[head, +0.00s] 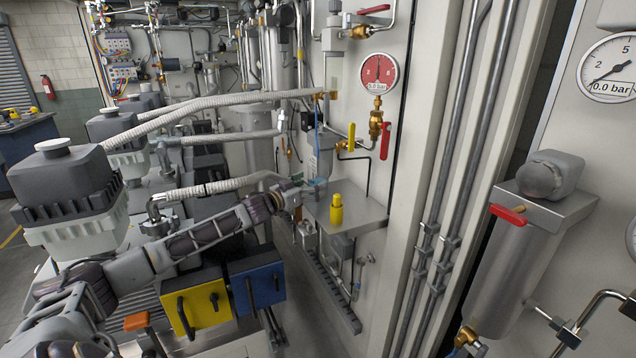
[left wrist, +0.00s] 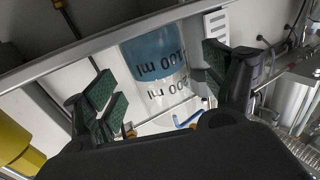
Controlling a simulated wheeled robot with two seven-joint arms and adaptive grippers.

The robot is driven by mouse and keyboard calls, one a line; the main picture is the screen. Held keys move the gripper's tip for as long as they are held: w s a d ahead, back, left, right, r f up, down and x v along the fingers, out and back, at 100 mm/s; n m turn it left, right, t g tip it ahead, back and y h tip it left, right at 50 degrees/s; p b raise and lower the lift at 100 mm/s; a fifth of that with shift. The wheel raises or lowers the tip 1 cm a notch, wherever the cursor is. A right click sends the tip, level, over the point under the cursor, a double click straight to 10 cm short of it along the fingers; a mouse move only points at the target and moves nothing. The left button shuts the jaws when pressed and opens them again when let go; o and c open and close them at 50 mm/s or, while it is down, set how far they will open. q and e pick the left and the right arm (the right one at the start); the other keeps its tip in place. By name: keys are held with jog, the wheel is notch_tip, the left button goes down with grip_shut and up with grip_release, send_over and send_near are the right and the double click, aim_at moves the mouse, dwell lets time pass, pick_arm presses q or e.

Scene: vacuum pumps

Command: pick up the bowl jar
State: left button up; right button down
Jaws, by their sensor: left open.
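The bowl jar (left wrist: 155,72), a clear cylinder with a blue band and upside-down millilitre marks, shows in the left wrist view. In the head view a small bluish part of it (head: 319,183) shows at the steel wall shelf, partly hidden by my gripper. My left gripper (head: 303,190) reaches in from the left beside it. In the left wrist view the green-padded fingers of this gripper (left wrist: 168,88) are open, with the jar beyond and between them. I cannot tell whether they touch it. My right gripper is not in view.
A yellow bottle-like part (head: 336,210) stands on the steel shelf (head: 365,215), close to the gripper. A grey filter housing (head: 320,155) and a red gauge (head: 379,73) are on the wall panel. Vacuum pumps (head: 65,185) and hoses crowd the left side.

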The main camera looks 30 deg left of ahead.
aim_at(318, 180)
pick_arm(q)
jog(key=shift+w+d+p, duration=0.2)
jog(key=shift+w+p, duration=0.1)
jog(key=shift+w, duration=0.6)
jog(key=shift+w+d+p, duration=0.2)
jog(key=shift+w+p, duration=0.1)
jog(key=shift+w, duration=0.55)
jog(key=c, duration=1.3)
